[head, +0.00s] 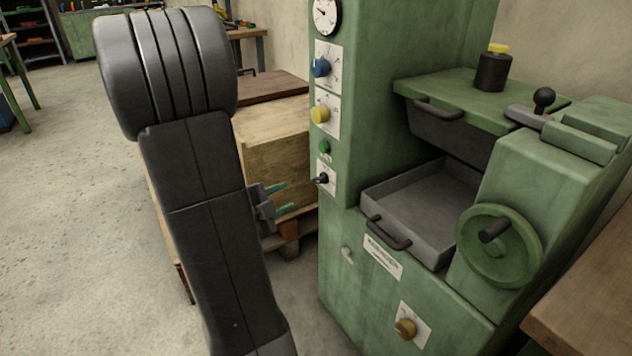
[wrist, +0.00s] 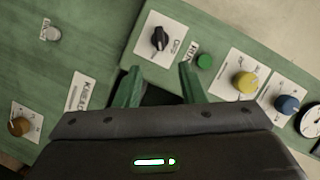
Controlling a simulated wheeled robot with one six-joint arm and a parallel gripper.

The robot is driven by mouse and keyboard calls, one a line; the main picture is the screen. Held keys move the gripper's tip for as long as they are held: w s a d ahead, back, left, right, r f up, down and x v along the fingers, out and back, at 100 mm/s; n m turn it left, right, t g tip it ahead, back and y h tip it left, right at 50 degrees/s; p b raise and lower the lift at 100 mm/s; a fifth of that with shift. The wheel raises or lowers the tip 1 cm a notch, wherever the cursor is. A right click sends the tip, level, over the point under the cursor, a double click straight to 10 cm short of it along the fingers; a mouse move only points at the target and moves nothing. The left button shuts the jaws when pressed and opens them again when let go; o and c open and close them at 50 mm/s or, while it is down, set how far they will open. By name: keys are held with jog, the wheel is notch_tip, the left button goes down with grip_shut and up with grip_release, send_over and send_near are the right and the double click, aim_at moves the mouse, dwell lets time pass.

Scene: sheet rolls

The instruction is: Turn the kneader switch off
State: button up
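A black rotary switch (head: 322,179) on a white plate is the lowest control on the green machine's column. It also shows in the wrist view (wrist: 159,39), just beyond the fingertips. The plate lettering is too blurred to read surely, so I cannot confirm that this is the kneader switch. Its black grip looks turned at a slant in the wrist view. My gripper (head: 284,195) is left of the column and slightly below the switch, apart from it. In the wrist view my two green fingers (wrist: 160,74) stand apart with nothing between them.
Above the switch are a green button (head: 325,147), yellow knob (head: 319,114), blue knob (head: 321,67) and gauge (head: 325,16). A nameplate (head: 382,257), white knob (head: 347,253) and brown knob (head: 405,328) are lower. A wooden crate (head: 275,150) stands behind my arm.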

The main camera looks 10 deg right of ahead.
aim_at(316, 181)
jog(key=b+x, duration=0.2)
jog(key=x, duration=1)
jog(key=shift+d+f+b, duration=0.1)
jog(key=shift+b, duration=0.3)
grip_shut()
